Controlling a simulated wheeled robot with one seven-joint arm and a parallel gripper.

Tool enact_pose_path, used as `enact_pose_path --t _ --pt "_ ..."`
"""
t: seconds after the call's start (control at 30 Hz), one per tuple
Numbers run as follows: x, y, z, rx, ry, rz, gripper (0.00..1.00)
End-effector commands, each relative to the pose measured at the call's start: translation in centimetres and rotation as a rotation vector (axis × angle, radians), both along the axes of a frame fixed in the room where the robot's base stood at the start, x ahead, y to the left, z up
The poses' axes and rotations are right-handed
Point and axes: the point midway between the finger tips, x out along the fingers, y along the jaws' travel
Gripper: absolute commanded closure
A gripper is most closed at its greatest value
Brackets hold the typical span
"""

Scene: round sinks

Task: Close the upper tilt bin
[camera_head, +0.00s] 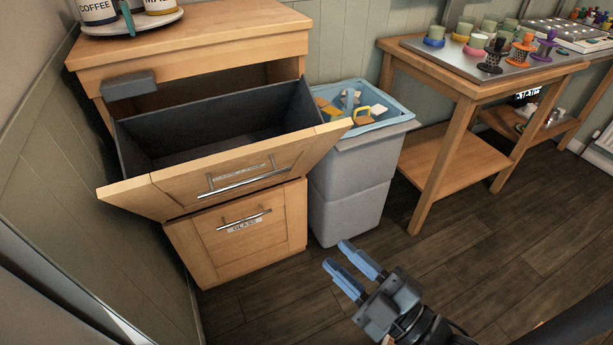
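The upper tilt bin (236,183) is part of a wooden cabinet at the left. Its wooden front leans outward, so the bin stands open and its dark grey inside (215,140) shows empty. A metal bar handle (247,180) crosses the front. The lower bin (240,231), labelled GLASS, is shut beneath it. My gripper (339,266) is at the bottom centre, below and right of the upper bin's front and apart from it. Its two blue fingers are spread with nothing between them.
A grey bin with a blue basket (362,135) stands right beside the cabinet. A wooden table (455,85) with colourful items on a tray is further right. A tray (130,24) with canisters sits on the cabinet top. The dark wood floor (480,255) in front is clear.

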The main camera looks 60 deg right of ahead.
Motion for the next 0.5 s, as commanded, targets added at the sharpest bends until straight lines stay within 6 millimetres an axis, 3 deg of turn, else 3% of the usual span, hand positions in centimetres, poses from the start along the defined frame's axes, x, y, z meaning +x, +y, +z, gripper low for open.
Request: enact_pose_path --t 0.03,0.2,0.3,0.5 --pt "1.5 -1.4 -2.4 -0.100 -0.033 -0.058 0.75" --pt "4.9 -6.0 -5.8 -0.439 -0.090 -0.285 0.91" --pt "6.3 -8.5 -7.0 -0.597 -0.098 -0.417 1.00" --pt "7.6 -11.3 -7.8 -0.771 -0.088 -0.581 1.00"
